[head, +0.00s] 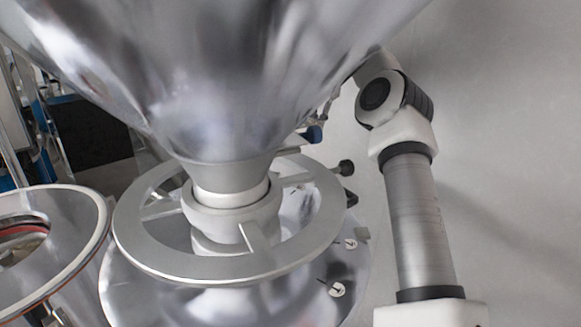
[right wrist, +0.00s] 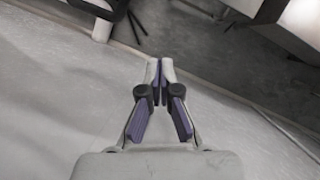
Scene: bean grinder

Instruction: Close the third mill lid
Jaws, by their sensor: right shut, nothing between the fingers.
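A shiny metal mill fills the middle of the head view. Its wide funnel (head: 215,70) narrows down to a hub inside a spoked ring (head: 180,265) above a rounded metal body (head: 240,300). At the lower left is a round metal rim (head: 98,215) with a red seal (head: 22,229) inside it; the picture edge cuts it off, and I cannot tell whether it is the third mill's lid. My right gripper (right wrist: 160,68) shows in the right wrist view, shut and empty, above a pale floor. In the head view its fingers are hidden. My left gripper is not in view.
Small dark knobs (head: 346,168) stick out at the mill's right side. A dark panel (head: 90,132) and blue-and-metal framework stand at the far left. The pale floor (head: 510,130) right of the mill is clear apart from my right arm. A white block (right wrist: 243,6) shows beyond my right gripper.

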